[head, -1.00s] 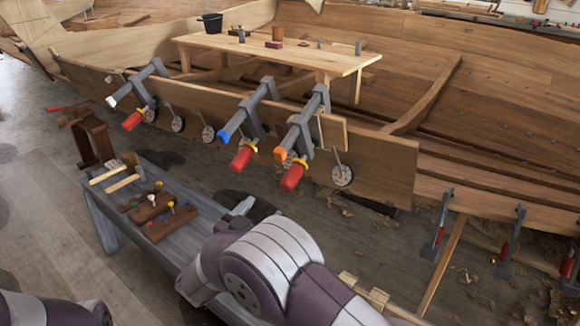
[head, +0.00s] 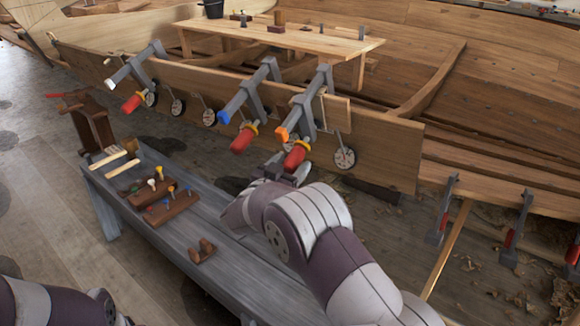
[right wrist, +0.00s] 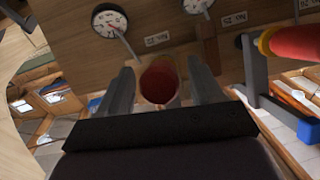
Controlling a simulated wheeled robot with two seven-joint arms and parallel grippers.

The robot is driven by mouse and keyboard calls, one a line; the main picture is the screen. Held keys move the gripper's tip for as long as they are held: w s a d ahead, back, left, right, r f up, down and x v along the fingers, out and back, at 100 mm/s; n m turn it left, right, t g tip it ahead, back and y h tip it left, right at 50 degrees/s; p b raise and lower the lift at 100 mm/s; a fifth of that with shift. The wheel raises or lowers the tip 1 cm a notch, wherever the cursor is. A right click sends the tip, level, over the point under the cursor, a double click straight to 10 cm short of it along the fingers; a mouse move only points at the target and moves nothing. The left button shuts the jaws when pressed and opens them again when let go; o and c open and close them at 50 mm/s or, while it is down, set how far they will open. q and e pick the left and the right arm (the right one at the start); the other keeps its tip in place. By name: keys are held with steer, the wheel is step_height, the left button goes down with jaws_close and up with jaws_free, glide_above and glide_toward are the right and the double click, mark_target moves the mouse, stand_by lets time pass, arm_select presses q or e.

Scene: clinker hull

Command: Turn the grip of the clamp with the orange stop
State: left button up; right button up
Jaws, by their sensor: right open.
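The clamp with the orange stop (head: 282,134) is the rightmost of three on the upper plank. Its red grip (head: 296,157) hangs below a yellow collar. My right gripper (head: 287,171) is at the lower end of this grip, partly hidden by my wrist. In the right wrist view the open fingers (right wrist: 161,88) stand on either side of a red grip (right wrist: 158,80), seen nearly end-on, with gaps showing on both sides. The orange stop is not visible in that view. My left forearm shows at the lower left, but its gripper is out of view.
The clamp with the blue stop (head: 223,117) is close to the left; its red grip (right wrist: 295,43) shows at the right wrist view's right. A clamp with a white stop (head: 109,84) is farther left. Round dials (head: 345,158) hang along the plank. A grey bench (head: 225,255) holds tools.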

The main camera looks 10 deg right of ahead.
steer(key=c, duration=1)
steer(key=m+b, duration=0.1)
steer(key=t+y+b, duration=0.1)
steer(key=b, duration=0.1)
steer(key=shift+f+m, duration=0.25)
steer(key=shift+m, duration=0.15)
steer(key=m+t+y+b, duration=0.1)
steer(key=m+t+b, duration=0.1)
steer(key=b, duration=0.2)
steer(key=shift+f+y, duration=0.1)
steer(key=shift+y, duration=0.2)
steer(key=shift+r+m+t+b, duration=0.3)
steer(key=shift+m+b, duration=0.4)
steer(key=shift+b, duration=0.65)
steer(key=o, duration=1)
